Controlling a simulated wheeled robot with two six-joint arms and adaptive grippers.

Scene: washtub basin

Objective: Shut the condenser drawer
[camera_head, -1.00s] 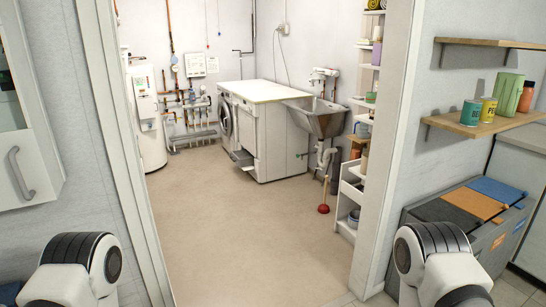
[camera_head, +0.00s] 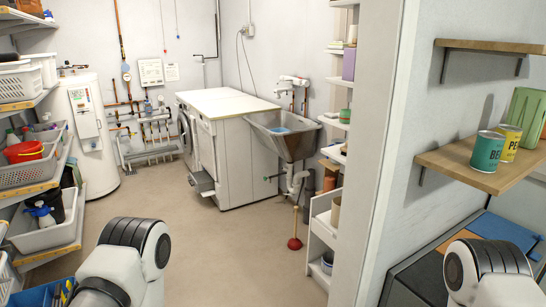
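The condenser drawer (camera_head: 202,182) looks like a small pale tray sticking out low at the front of the nearer white machine (camera_head: 240,165). It appears open, on the machine's left-facing side, just above the floor. The machine stands under a pale worktop, with another machine with a round door (camera_head: 186,134) behind it. Only rounded upper parts of my two arms show at the bottom left and bottom right. Both grippers are out of view, and both arms are well short of the drawer.
A metal sink (camera_head: 285,133) and a red plunger (camera_head: 295,243) stand right of the machine. Shelves with baskets (camera_head: 27,170) line the left, and a white shelf unit (camera_head: 322,232) and wall edge (camera_head: 372,160) are on the right. The beige floor (camera_head: 235,255) between is clear.

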